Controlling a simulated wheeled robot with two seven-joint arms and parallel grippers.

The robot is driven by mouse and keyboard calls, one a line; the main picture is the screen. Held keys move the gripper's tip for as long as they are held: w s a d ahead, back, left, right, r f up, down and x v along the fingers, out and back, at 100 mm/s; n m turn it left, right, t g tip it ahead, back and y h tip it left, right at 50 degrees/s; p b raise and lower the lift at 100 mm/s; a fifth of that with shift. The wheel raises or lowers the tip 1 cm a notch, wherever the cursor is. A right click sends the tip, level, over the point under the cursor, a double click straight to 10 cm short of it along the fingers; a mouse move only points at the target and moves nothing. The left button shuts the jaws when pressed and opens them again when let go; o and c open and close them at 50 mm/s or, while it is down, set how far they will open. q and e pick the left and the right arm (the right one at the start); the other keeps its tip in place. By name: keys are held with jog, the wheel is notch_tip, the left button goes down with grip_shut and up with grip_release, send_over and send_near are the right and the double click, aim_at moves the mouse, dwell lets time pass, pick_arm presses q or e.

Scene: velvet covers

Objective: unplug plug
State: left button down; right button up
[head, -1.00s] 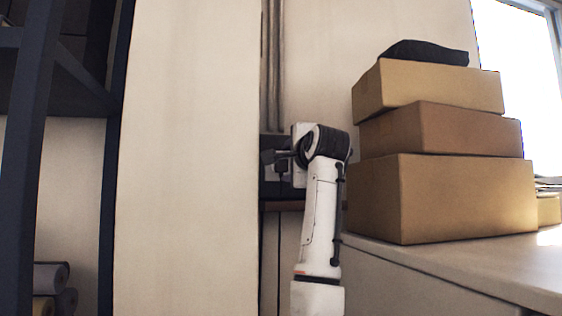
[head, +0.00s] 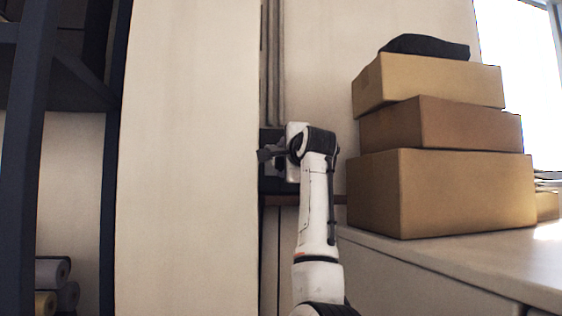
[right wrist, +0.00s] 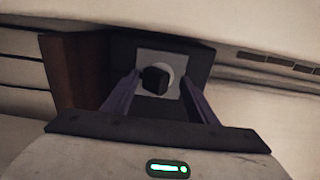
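The plug (right wrist: 155,81) is a small black block in the right wrist view. It sits in the round recess of a light grey socket plate (right wrist: 180,64). My right gripper (right wrist: 157,84) is open, with one finger on each side of the plug and a gap visible on both sides. In the head view my right gripper (head: 268,153) reaches into a dark recess beside the wall column, and the plug is hidden there behind the gripper and wrist. My left gripper is not in view.
A dark box-like housing (right wrist: 120,52) surrounds the socket. In the head view a pale column (head: 188,150) stands just left of my gripper. Stacked cardboard boxes (head: 440,195) sit on a counter (head: 420,262) to the right. A dark shelf rack (head: 30,150) is at the far left.

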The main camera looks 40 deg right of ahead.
jog(key=shift+f, duration=0.3)
jog(key=shift+f, duration=0.35)
dwell(0.7)
jog(key=shift+r, duration=0.2)
grip_shut()
jog(key=shift+s+r, duration=0.1)
